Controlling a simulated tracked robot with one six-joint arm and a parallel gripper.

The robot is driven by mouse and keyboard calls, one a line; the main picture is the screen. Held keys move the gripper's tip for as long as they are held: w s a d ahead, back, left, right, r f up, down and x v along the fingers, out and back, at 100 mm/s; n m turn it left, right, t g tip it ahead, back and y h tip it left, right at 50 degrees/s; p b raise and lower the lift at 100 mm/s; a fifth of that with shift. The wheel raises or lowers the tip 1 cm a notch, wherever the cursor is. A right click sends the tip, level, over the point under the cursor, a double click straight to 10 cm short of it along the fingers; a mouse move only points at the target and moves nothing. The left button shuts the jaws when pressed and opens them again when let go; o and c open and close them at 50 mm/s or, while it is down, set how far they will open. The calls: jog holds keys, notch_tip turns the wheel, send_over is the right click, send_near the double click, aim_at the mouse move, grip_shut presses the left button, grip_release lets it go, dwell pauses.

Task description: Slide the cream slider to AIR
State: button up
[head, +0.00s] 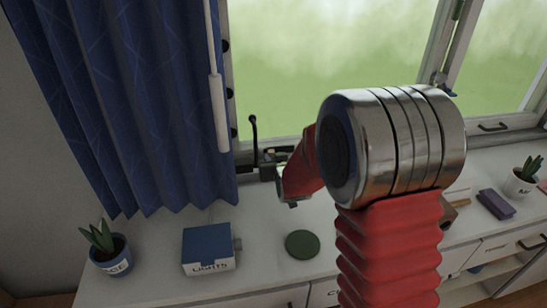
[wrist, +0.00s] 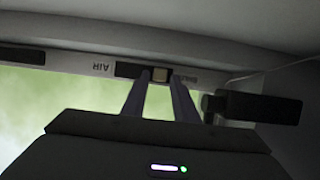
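The cream slider (wrist: 161,76) sits in a dark slot in a pale strip in the wrist view, at the slot's right end. The word AIR (wrist: 101,67) appears upside down left of the slot. Another upside-down label, partly hidden, is just right of the slider. My gripper (wrist: 160,80) has one finger on each side of the slider, with no clear gap between fingers and slider, so it looks shut on it. In the head view my gripper is hidden behind my red and metal arm, and the slider does not show.
A black bar-shaped part (wrist: 255,107) is close right of my fingers in the wrist view.

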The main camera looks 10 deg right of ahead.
jog(key=shift+x, duration=1)
jog(key=shift+s, duration=0.1)
jog(key=shift+c, duration=0.4)
grip_shut()
